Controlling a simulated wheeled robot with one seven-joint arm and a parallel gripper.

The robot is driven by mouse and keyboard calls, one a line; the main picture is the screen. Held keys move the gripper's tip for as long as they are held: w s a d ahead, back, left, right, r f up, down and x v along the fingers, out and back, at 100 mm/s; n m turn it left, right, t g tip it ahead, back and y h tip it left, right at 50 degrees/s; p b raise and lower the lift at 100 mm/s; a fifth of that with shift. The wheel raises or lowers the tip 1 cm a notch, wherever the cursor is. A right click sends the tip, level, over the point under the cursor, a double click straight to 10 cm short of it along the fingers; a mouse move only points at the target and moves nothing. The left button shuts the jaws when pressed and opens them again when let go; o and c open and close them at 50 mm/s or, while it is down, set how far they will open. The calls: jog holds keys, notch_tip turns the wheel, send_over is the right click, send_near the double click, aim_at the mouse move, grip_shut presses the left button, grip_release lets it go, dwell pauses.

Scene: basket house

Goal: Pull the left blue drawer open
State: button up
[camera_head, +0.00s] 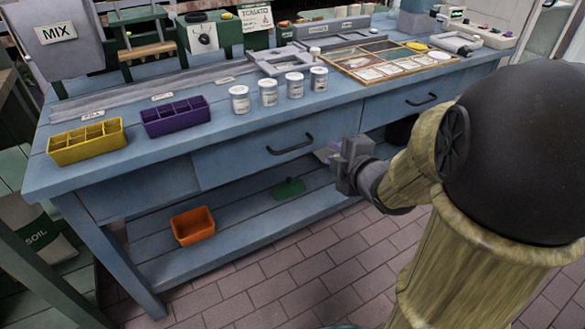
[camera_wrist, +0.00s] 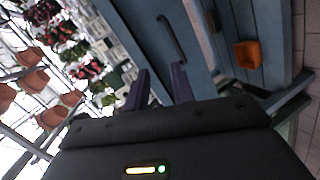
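The left blue drawer (camera_head: 240,158) is in the front of the blue workbench and looks shut. Its dark bar handle (camera_head: 290,145) is in the middle of its front. In the wrist view, a dark handle (camera_wrist: 171,38) shows on a blue drawer front (camera_wrist: 150,15), beyond the fingertips. My gripper (camera_head: 340,168) is in front of the bench, to the right of and lower than the left handle in the head view. In the wrist view my gripper (camera_wrist: 160,78) has its two fingers apart, with nothing between them. It does not touch the handle.
A second drawer (camera_head: 400,108) with its own handle is at the right. Jars, planters and a seed tray stand on the bench top. The brick floor (camera_head: 290,285) in front is clear.

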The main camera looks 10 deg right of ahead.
notch_tip(320, 180, down, 6)
jog(key=a+n+t+y+b, duration=0.1)
jog(key=n+y+b, duration=0.1)
jog(key=n+b, duration=0.2)
jog(key=b, duration=0.3)
jog(key=shift+s, duration=0.2)
jog(key=shift+a+r, duration=0.1)
jog(key=shift+w+p, duration=0.2)
jog(key=shift+p, duration=0.25)
jog(key=p, duration=1.2)
send_near(293, 149)
jog(key=b+x, duration=0.1)
jog(key=x, duration=0.9)
jog(key=shift+w, duration=0.25)
